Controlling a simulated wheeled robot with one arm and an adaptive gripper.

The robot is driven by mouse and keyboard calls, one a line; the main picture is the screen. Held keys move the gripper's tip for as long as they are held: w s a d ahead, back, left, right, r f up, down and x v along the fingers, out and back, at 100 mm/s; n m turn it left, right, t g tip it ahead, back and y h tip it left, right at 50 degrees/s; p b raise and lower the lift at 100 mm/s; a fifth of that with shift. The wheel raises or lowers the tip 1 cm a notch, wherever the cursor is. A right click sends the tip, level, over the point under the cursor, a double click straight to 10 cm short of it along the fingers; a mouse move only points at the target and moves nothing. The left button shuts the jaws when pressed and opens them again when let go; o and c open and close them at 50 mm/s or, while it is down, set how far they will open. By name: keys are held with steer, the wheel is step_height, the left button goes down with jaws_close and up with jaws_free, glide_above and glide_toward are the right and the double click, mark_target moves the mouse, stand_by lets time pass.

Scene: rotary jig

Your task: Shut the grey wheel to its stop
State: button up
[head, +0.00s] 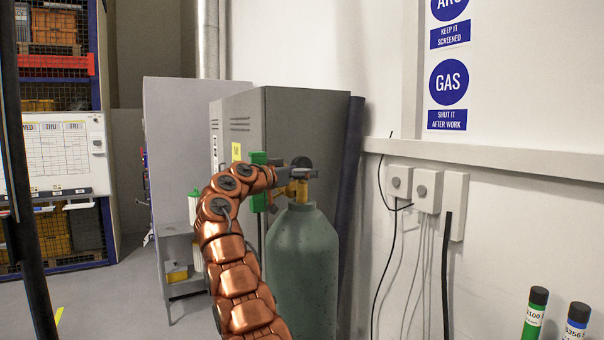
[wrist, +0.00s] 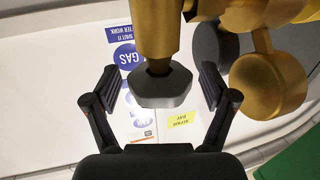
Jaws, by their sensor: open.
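The grey wheel (wrist: 163,92) is a faceted grey knob on the end of a brass stem (wrist: 158,35) in the wrist view. My gripper (wrist: 157,80) is open, with one black finger on each side of the wheel and a visible gap to both. In the head view my gripper (head: 289,173) is at the brass valve (head: 299,188) on top of a green gas cylinder (head: 303,250). The wheel cannot be made out clearly there. How far the wheel is turned cannot be told.
A brass round cap (wrist: 268,85) and a dark round part (wrist: 222,47) sit right of the wheel in the wrist view. A grey cabinet (head: 290,115) stands behind the cylinder. Wall boxes (head: 428,190) with hanging cables are to the right.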

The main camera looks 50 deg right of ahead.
steer(key=a, duration=1.2)
steer(key=shift+w, duration=0.3)
